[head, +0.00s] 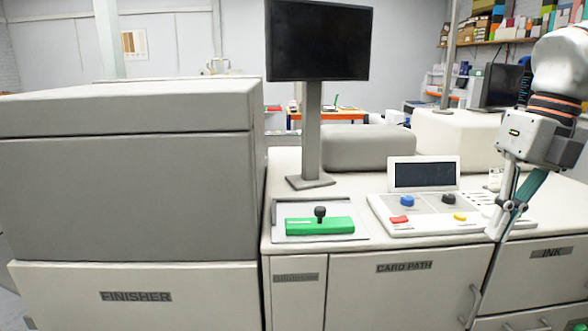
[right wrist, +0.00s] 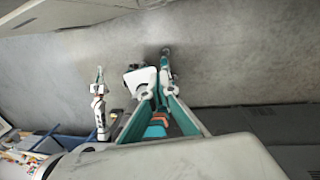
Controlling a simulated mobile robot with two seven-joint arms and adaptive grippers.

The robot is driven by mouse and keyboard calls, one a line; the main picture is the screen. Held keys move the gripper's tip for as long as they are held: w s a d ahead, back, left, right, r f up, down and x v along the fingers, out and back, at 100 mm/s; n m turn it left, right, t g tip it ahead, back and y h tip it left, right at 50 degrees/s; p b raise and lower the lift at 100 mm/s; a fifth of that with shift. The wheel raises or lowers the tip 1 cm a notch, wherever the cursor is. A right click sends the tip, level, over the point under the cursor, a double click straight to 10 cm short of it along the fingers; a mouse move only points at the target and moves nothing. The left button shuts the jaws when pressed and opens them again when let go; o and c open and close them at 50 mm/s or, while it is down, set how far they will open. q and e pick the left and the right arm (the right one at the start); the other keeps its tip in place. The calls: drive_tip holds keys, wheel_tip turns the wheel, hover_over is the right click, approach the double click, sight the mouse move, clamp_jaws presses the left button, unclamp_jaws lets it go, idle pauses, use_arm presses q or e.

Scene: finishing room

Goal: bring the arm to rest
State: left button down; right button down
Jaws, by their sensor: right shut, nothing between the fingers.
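My right gripper (head: 497,236) hangs from the arm at the right of the head view, its fingers pointing down in front of the machine's control panel. Its teal fingers are closed with nothing between them. In the right wrist view the same gripper (right wrist: 165,60) shows from behind, over grey floor. A small white and dark jointed shape (right wrist: 100,105) stands to its left there; I cannot tell what it is. My left gripper does not show in the head view.
The control panel (head: 420,228) with coloured knobs and a small screen lies behind the right gripper. A green block with a black knob (head: 320,225) sits left of it. A monitor (head: 318,42) stands on a post. The large finisher cabinet (head: 130,190) fills the left.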

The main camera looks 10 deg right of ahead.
drive_tip(key=w+a+f+m+t+y, duration=0.1)
drive_tip(key=w+f+m+t+y, duration=0.3)
drive_tip(key=f, duration=0.6)
drive_tip(key=w+a+f+m+t+y, duration=0.2)
drive_tip(key=f+m+t, duration=0.3)
drive_tip(key=f, duration=0.5)
drive_tip(key=w+a+f+m+t+y, duration=0.1)
drive_tip(key=w+f+m+t+y, duration=0.25)
drive_tip(key=f+m, duration=0.45)
drive_tip(key=s+a+f+m+t+h, duration=0.1)
drive_tip(key=s+a+f+m+h, duration=0.15)
drive_tip(key=f, duration=0.55)
drive_tip(key=s+a+f+m+t+h, duration=0.15)
drive_tip(key=f+m+h, duration=0.25)
drive_tip(key=f, duration=0.4)
drive_tip(key=s+a+f+m+g+h, duration=0.2)
drive_tip(key=s+a+f+m+g, duration=0.2)
drive_tip(key=s+a+f+m, duration=0.3)
drive_tip(key=s+a+f, duration=0.3)
drive_tip(key=a+f, duration=0.1)
drive_tip(key=shift+f+g, duration=0.3)
drive_tip(key=shift+f, duration=0.05)
drive_tip(key=shift+a, duration=0.1)
